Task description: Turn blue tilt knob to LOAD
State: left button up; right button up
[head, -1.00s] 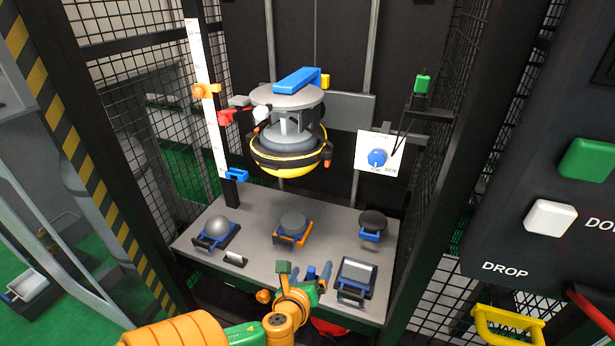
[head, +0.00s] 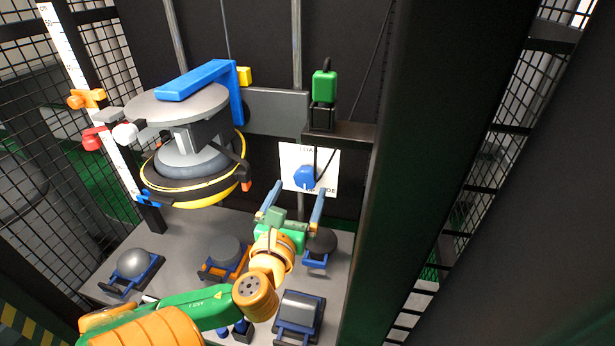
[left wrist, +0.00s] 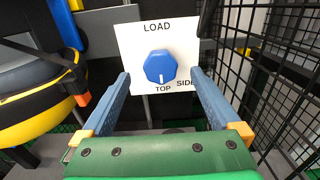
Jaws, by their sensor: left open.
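The blue tilt knob (head: 304,177) sits on a white plate (head: 329,161) on the back wall. In the left wrist view the knob (left wrist: 160,67) is near the middle of its plate (left wrist: 128,30), with LOAD above it and TOP and SIDE below. The knob's white mark points down, at TOP. My left gripper (head: 291,202) is open and empty, below and in front of the knob. In the left wrist view its two blue fingers (left wrist: 159,88) spread to either side of the knob, short of it. My right gripper is not in view.
A round grey and yellow drop unit (head: 195,175) with a blue arm hangs left of the knob. A black post bracket with a green device (head: 324,86) stands close at the upper right. Mesh lies to the right. Several blue and orange holders stand on the grey table (head: 190,230) below.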

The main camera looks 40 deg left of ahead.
aim_at(304, 179)
pick_arm(q)
jog(key=b, duration=0.2)
jog(key=w+a+b, duration=0.1)
jog(key=shift+w+f+b, duration=0.3)
jog(key=shift+f+b, duration=0.05)
jog(key=shift+b, duration=0.05)
jog(key=shift+w+a+r+p, duration=0.2)
jog(key=shift+w+a+p, duration=0.15)
jog(key=shift+w, duration=0.25)
jog(key=shift+w+a+r+p, duration=0.15)
jog(key=shift+w+a+p, duration=0.15)
jog(key=shift+w, duration=0.3)
jog(key=shift+d, duration=0.1)
jog(key=shift+c, duration=0.7)
jog(key=c, duration=1.2)
jog(key=shift+c, duration=0.2)
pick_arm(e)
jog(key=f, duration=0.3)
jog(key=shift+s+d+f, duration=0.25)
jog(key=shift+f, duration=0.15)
